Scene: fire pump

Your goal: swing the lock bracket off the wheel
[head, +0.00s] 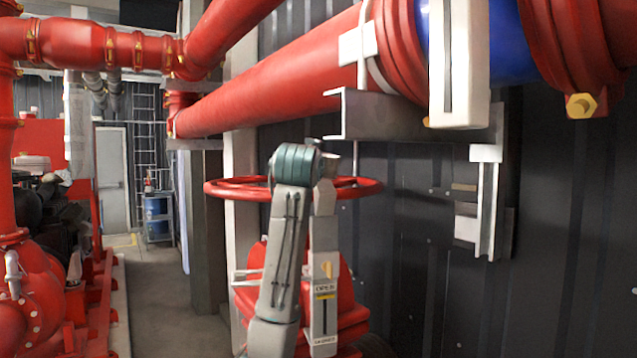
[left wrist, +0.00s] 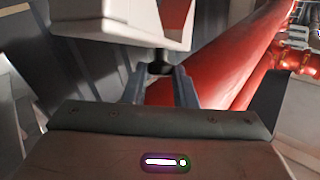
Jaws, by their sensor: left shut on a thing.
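The red handwheel (head: 222,189) lies flat on top of the red valve body (head: 345,290) in the head view. One of my arms rises from the bottom centre in front of it and hides the middle of the wheel. My gripper's fingers are hidden there. In the left wrist view, my left gripper (left wrist: 159,74) is shut on a small dark knob (left wrist: 159,66) under a pale block (left wrist: 125,22). I cannot tell whether this block is the lock bracket, or whether it is clear of the wheel. My right gripper is not in view.
A large red pipe (head: 270,82) runs above the wheel, on a grey steel support (head: 375,117). A pale post with an OPEN label (head: 325,292) stands close beside my arm. Red pump equipment (head: 45,300) is at left, with clear floor (head: 155,290) between.

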